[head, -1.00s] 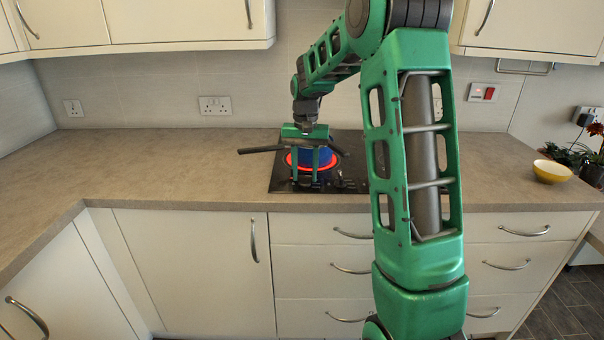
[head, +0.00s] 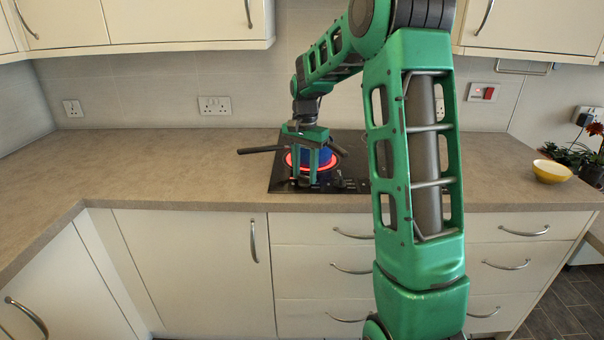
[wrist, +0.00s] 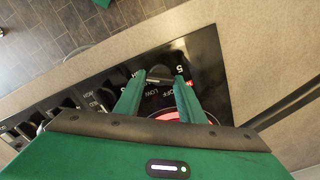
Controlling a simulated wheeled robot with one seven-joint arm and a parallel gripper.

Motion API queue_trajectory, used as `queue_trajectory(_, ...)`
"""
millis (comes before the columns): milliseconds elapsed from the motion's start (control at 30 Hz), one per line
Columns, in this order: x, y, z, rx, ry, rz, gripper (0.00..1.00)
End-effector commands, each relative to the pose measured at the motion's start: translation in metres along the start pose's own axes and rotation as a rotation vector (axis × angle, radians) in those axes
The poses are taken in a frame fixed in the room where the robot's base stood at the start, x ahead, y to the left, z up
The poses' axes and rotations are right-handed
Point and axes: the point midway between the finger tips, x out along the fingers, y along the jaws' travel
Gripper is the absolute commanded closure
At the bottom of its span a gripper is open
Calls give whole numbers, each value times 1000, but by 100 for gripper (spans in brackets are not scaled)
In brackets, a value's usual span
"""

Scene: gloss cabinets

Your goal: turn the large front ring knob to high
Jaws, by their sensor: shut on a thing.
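The hob knob (wrist: 161,81) is dark and sits at the front edge of the black glass hob (head: 278,184). In the wrist view it is between my fingertips, with LOW, OFF and a 5 printed around it. My gripper (wrist: 160,76) points down and is shut on this knob. In the head view my gripper (head: 305,178) reaches down at the hob's front left, and its fingers hide the knob. The knob's pointer is too small to read. A front ring (head: 291,160) glows red behind the fingers.
A blue pan (head: 318,155) stands on the glowing ring, partly behind my gripper, with a dark handle (head: 260,149) reaching left over the worktop. More knobs (wrist: 68,105) line the hob front in the wrist view. A yellow bowl (head: 552,171) is far right. The left worktop is clear.

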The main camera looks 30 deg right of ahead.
Motion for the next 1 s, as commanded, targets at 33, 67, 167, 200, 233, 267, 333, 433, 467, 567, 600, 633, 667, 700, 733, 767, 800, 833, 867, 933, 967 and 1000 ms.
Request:
queue_trajectory(33, -4, -6, 0, -8, 9, -14, 86)
queue_trajectory(67, -4, -6, 0, -8, 8, -14, 86)
queue_trajectory(167, -4, -6, 0, -9, 8, -14, 86)
queue_trajectory(200, -4, -6, 0, -9, 8, -14, 86)
queue_trajectory(233, -4, -6, 0, -10, 8, -14, 86)
queue_trajectory(267, -4, -6, 0, -10, 8, -14, 62)
queue_trajectory(333, -3, -6, 1, -10, 7, -13, 45)
queue_trajectory(433, -3, -4, 0, -8, 5, -9, 45)
queue_trajectory(467, -2, -4, 0, -7, 5, -9, 45)
queue_trajectory(567, -2, -3, 0, -6, 3, -6, 45)
queue_trajectory(600, -2, -3, 0, -5, 3, -6, 45)
queue_trajectory(633, -2, -3, 0, -5, 3, -6, 45)
queue_trajectory(667, -3, -3, 0, -5, 3, -5, 45)
queue_trajectory(700, -5, -2, 0, -5, 3, -5, 45)
queue_trajectory(733, -7, -2, 0, -5, 3, -5, 45)
queue_trajectory(767, -10, -2, 0, -4, 3, -5, 45)
queue_trajectory(800, -15, -3, 0, -4, 4, -6, 45)
queue_trajectory(833, -20, -3, 0, -4, 5, -7, 45)
queue_trajectory(867, -25, -3, 0, -5, 5, -7, 45)
queue_trajectory(933, -37, -3, 0, -5, 5, -7, 45)
queue_trajectory(967, -43, -4, 0, -5, 5, -7, 45)
queue_trajectory(1000, -51, -4, 0, -5, 6, -7, 45)
